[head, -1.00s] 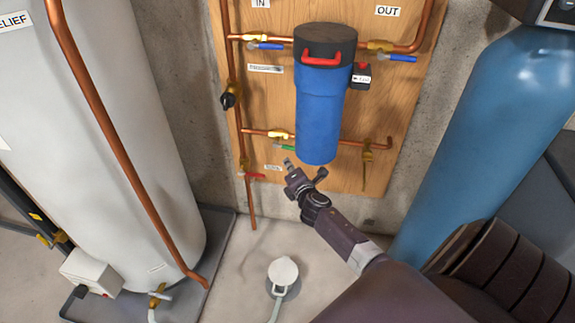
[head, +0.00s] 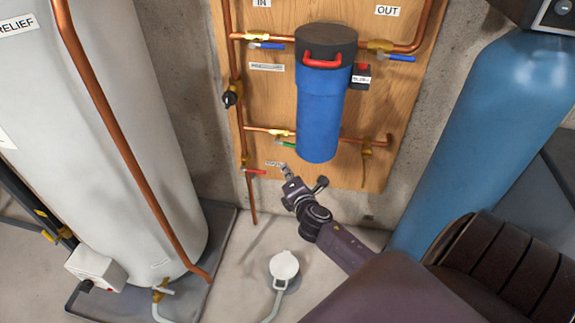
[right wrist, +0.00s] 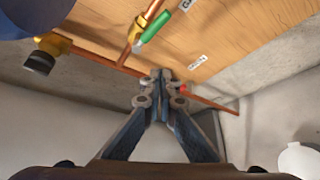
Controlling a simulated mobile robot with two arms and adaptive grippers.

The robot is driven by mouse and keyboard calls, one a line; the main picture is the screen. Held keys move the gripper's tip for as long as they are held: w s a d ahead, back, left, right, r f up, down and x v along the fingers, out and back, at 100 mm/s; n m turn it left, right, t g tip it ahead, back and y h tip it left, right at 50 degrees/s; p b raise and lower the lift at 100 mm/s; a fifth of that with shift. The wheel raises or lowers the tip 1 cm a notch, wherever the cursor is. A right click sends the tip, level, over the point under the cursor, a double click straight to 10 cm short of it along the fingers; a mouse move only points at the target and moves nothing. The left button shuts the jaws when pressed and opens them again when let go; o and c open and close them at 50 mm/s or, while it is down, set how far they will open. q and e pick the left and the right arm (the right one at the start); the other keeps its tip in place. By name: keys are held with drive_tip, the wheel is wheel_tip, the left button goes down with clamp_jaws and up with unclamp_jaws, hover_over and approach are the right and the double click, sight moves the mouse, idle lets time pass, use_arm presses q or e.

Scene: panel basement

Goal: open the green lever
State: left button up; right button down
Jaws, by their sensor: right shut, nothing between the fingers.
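The green lever (head: 286,144) is on a brass valve (head: 281,134) on the lower copper pipe, left of the blue filter housing (head: 319,115). In the right wrist view the green lever (right wrist: 155,27) angles up and right from its brass valve (right wrist: 138,30). My right gripper (head: 285,169) is just below the lever in the head view and apart from it. In the right wrist view its fingertips (right wrist: 161,76) are together, with nothing between them. My left gripper is not in view.
A red lever (head: 254,171) is close by, left of my right gripper. Blue levers (head: 266,46) are on the upper pipe. A white tank (head: 110,140) stands left, a blue cylinder (head: 490,130) right. A white-capped floor fitting (head: 284,266) is below.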

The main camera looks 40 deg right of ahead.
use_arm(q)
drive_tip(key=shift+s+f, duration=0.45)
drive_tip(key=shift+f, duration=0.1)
use_arm(e)
drive_tip(key=shift+s+a+r, duration=0.35)
drive_tip(key=shift+s+a, duration=0.1)
drive_tip(key=shift+s, duration=0.05)
